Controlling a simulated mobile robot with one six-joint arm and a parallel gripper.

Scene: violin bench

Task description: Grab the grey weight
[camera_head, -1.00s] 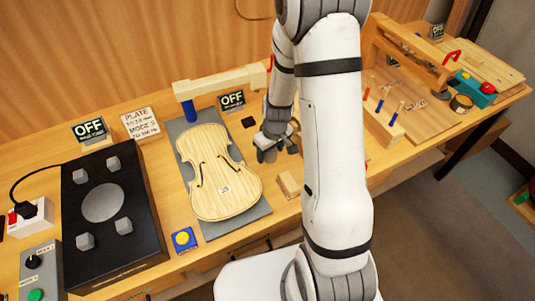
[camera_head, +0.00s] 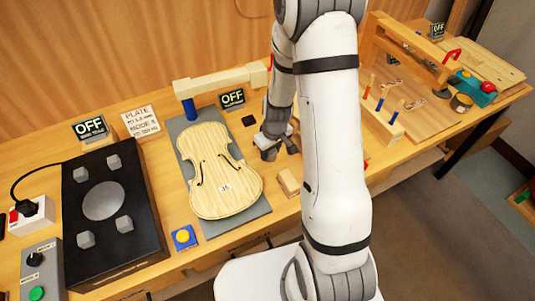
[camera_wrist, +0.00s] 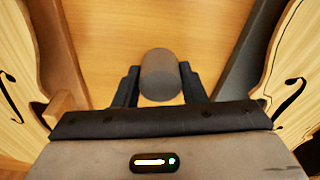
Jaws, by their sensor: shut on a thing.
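The grey weight (camera_wrist: 160,76) is a short grey cylinder, seen in the wrist view between the two dark fingers of my gripper (camera_wrist: 160,86). The fingers touch it on both sides, so my gripper is shut on it. Bare wood bench shows behind it. In the head view my gripper (camera_head: 270,149) is low over the bench, just right of the pale violin plate (camera_head: 215,165). There the weight cannot be told apart from the fingers.
The violin plate lies on a grey mat (camera_head: 240,222). A small wooden block (camera_head: 288,182) lies in front of my gripper. A black device (camera_head: 112,215) with grey corner blocks stands at the left. A tool rack (camera_head: 385,123) stands at the right.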

